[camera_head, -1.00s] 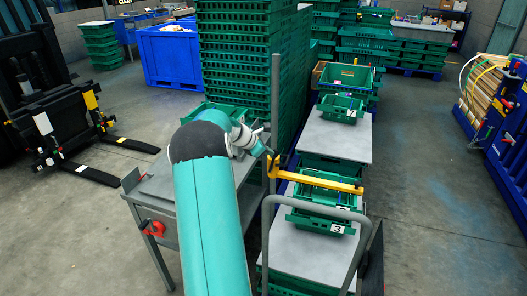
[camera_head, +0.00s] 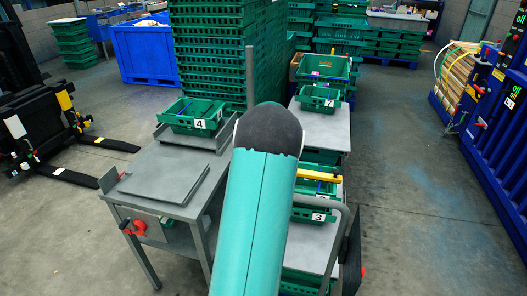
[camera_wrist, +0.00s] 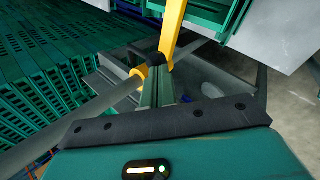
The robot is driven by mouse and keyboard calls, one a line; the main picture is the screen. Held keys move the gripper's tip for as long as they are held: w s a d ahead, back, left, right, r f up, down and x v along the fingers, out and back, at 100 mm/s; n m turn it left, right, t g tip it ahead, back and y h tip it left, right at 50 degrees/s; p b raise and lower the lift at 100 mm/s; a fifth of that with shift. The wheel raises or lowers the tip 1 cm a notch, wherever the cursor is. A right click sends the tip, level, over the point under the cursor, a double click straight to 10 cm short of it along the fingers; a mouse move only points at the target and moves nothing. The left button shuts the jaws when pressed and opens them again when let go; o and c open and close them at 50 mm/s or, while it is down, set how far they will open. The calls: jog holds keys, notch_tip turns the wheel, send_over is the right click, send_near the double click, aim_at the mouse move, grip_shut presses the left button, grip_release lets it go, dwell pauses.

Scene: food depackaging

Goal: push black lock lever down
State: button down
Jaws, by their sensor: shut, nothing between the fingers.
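In the wrist view, my gripper (camera_wrist: 158,78) is shut and empty, its narrow fingers pointing up the picture. Just beyond the fingertips is the yellow bar (camera_wrist: 173,25), with a yellow collar (camera_wrist: 140,72) around a grey post (camera_wrist: 85,112). A small black part (camera_wrist: 154,58) sits beside the bar's lower end, close to the fingertips; it may be the black lock lever, but I cannot tell whether they touch. In the head view, the yellow bar (camera_head: 318,176) shows right of my arm. My arm hides my gripper and the bar's left end there.
A grey table (camera_head: 165,178) with a green crate marked 4 (camera_head: 196,116) stands left of my arm. Stacked green crates (camera_head: 225,60) rise behind it. On the right are a cart with a grey handle (camera_head: 344,240) and a green crate marked 7 (camera_head: 320,98). Floor is clear farther right.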

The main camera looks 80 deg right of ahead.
jog(key=shift+t, duration=0.4)
jog(key=s+f, duration=0.2)
jog(key=f, duration=0.1)
jog(key=shift+s+a+f, duration=0.15)
jog(key=shift+s, duration=0.05)
jog(key=shift+w+f, duration=0.2)
jog(key=shift+w, duration=0.55)
jog(key=shift+w+r, duration=0.1)
jog(key=shift+r, duration=0.05)
